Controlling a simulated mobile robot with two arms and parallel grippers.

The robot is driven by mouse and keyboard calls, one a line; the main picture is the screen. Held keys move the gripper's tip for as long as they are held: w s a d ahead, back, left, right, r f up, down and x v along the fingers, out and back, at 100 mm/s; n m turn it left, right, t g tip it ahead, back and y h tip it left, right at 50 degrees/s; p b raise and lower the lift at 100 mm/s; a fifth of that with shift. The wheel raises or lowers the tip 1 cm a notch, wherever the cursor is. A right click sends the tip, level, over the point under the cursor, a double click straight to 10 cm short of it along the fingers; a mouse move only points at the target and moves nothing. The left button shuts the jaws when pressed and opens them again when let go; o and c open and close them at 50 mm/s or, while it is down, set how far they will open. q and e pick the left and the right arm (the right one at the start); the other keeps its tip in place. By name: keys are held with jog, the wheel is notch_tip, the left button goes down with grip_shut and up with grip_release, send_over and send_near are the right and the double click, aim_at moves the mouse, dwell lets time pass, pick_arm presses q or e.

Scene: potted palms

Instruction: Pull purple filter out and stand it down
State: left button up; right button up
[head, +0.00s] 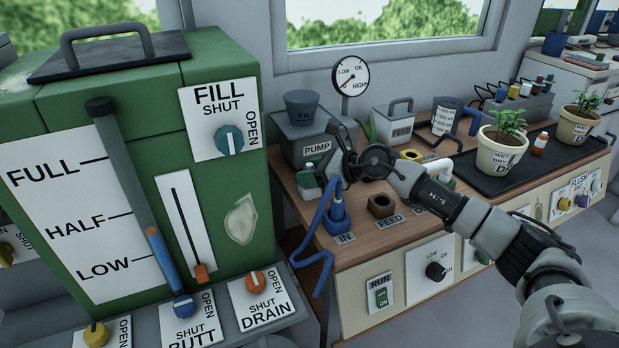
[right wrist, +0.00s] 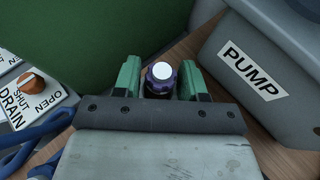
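The purple filter (right wrist: 160,78) shows in the right wrist view, a small purple collar with a round white top. It sits between the green fingertips of my right gripper (right wrist: 161,80), with a narrow gap visible on each side. In the head view my right gripper (head: 309,178) reaches from the right to the left end of the wooden bench, in front of the PUMP box. There the gripper hides most of the filter, and its lower part shows in neither view. My left gripper is not in view.
The grey PUMP box (head: 303,133) stands close behind my gripper. A blue hose plug (head: 338,212) stands at IN beside a brown FEED socket (head: 381,206). The green tank (head: 225,190) rises at the left. Potted palms (head: 501,148) stand on a black tray (head: 530,170) at right.

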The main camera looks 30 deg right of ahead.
aim_at(310, 164)
jog(key=c, duration=0.6)
jog(key=shift+c, duration=0.2)
jog(key=shift+r, duration=0.1)
jog(key=shift+r, duration=0.55)
notch_tip(310, 164, up, 3)
jog(key=shift+p, duration=0.5)
jog(key=shift+s+d+r, duration=0.3)
jog(key=shift+s, duration=0.35)
pick_arm(q)
jog(key=shift+b, duration=0.5)
pick_arm(e)
jog(key=s+d+r, duration=0.3)
jog(key=s+r, duration=0.3)
jog(key=s, duration=0.3)
jog(key=shift+s, duration=0.4)
